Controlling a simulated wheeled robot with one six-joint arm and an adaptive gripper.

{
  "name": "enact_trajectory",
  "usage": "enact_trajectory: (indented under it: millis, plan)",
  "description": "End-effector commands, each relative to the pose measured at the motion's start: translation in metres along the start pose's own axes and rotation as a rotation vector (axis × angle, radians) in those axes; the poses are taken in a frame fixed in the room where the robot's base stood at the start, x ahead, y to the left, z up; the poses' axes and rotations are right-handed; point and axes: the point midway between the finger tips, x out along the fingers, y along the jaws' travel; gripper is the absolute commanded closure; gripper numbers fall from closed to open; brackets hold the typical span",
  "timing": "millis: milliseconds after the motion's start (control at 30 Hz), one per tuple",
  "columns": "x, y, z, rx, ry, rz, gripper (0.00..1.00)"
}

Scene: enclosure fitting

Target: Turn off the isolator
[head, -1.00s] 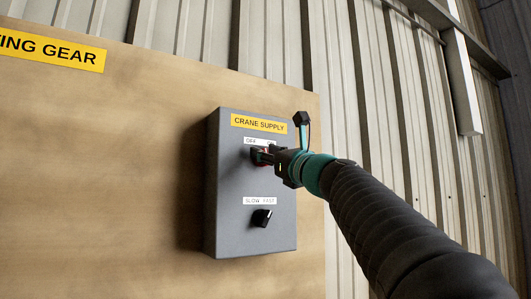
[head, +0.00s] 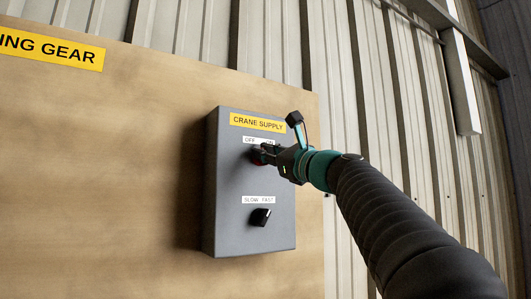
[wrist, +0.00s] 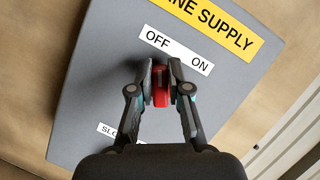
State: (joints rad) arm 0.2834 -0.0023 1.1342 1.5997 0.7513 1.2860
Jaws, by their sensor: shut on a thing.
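The isolator is a red rotary handle (wrist: 161,88) on the grey enclosure (wrist: 100,75) labelled CRANE SUPPLY. A white label (wrist: 178,52) above it reads OFF on the left and ON on the right. My gripper (wrist: 161,84) is shut on the red handle, one finger on each side. In the wrist view the handle stands upright while the label is tilted, so the handle leans toward the OFF side of the panel's own upright. In the head view my gripper (head: 262,154) covers most of the handle and part of the ON lettering.
A black selector knob (head: 260,218) under a SLOW FAST label sits lower on the same box. The box is fixed to a wooden board (head: 100,170) with another yellow label (head: 48,48) at upper left. A corrugated wall (head: 350,90) stands behind.

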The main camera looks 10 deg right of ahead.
Motion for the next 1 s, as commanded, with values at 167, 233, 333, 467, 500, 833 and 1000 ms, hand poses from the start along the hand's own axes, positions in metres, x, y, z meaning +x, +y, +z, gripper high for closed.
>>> enact_trajectory:
  millis: [167, 233, 333, 467, 500, 833, 1000]
  plan:
    - [0.000, 0.000, 0.000, 0.000, 0.000, 0.000, 0.58]
    - [0.000, 0.000, 0.000, 0.000, 0.000, 0.000, 0.58]
    - [0.000, 0.000, 0.000, 0.001, 0.000, 0.000, 0.58]
    - [-0.001, 0.000, 0.000, 0.001, 0.000, -0.001, 0.58]
    - [-0.003, 0.000, 0.000, 0.001, 0.001, -0.001, 0.58]
    - [-0.055, -0.001, 0.000, 0.000, 0.003, -0.005, 0.58]
    - [-0.087, -0.001, 0.000, 0.000, 0.003, -0.003, 0.58]
